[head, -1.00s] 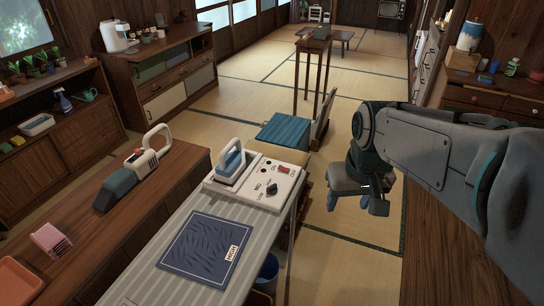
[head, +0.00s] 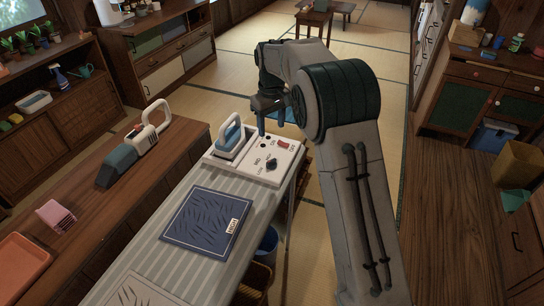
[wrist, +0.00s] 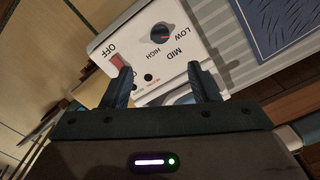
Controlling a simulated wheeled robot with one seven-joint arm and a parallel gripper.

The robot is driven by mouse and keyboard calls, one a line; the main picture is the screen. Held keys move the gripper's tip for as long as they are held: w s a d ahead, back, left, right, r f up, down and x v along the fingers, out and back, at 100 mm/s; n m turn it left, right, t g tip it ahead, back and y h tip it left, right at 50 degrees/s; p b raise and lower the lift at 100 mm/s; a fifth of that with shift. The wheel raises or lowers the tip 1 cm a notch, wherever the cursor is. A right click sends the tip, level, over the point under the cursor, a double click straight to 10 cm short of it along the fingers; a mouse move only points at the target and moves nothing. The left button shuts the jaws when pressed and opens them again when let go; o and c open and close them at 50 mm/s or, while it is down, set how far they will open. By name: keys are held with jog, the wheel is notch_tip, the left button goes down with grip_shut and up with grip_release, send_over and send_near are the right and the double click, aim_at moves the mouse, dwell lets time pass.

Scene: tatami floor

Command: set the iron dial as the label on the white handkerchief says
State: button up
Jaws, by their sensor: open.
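The iron's control panel (head: 262,176) is a white box at the far end of the striped ironing board. Its black dial (head: 271,164) also shows in the wrist view (wrist: 160,34), with LOW, MID and HIGH printed around it; I cannot tell its exact setting. The iron (head: 231,137) rests on the box's left side. The white handkerchief (head: 128,294) lies at the bottom edge, cut off, with its label out of view. My gripper (wrist: 160,72) is open and empty above the panel, its fingers apart on the dial's near side in the wrist view.
A navy handkerchief (head: 195,218) with a small label, seemingly HIGH, lies on the board (head: 150,262). A red switch (head: 283,145) marked OFF sits close to the dial. A cordless vacuum (head: 137,150) and a pink rack (head: 55,214) stand on the left counter.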

aim_at(271, 163)
notch_tip(271, 163, down, 14)
jog(key=shift+r+p, duration=0.1)
jog(key=shift+p, duration=0.6)
jog(key=c, duration=1)
